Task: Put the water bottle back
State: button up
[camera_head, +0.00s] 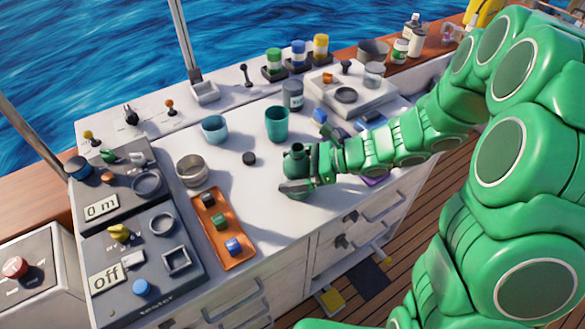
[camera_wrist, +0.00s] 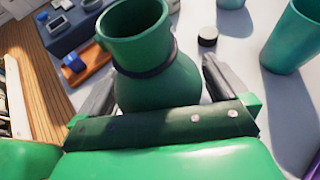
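The water bottle (camera_head: 297,160) is dark green, with a round body, a narrower neck with a dark ring and a wide open mouth. It is upright on the white worktop, or just above it; its base is hidden. In the wrist view the bottle (camera_wrist: 157,75) fills the space between my fingers. My gripper (camera_head: 300,172) reaches in from the right. In the wrist view my gripper (camera_wrist: 162,85) has its fingers wide apart, one on each side of the bottle, with a narrow gap showing on the right. Contact on the left is unclear.
A small black cap (camera_head: 249,158) lies left of the bottle. A teal cup (camera_head: 277,123) stands behind it. An orange tray (camera_head: 222,230) with several blocks and a metal bowl (camera_head: 192,168) are to the left. The grey tester (camera_head: 140,265) is at front left.

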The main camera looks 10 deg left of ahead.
jog(key=shift+r, duration=0.1)
jog(key=shift+d+r, duration=0.15)
jog(key=v, duration=1.1)
jog(key=shift+d, duration=0.3)
jog(key=shift+r, duration=0.1)
jog(key=s+d+r+n+h, duration=0.4)
jog(key=s+d+n+h, duration=0.2)
jog(key=s, duration=0.6)
jog(key=s+d+r+n+h, duration=0.4)
jog(key=s+d+n+h, duration=0.3)
jog(key=s, duration=0.6)
jog(key=d+n, duration=0.2)
jog(key=n, duration=0.1)
jog(key=shift+r, duration=0.15)
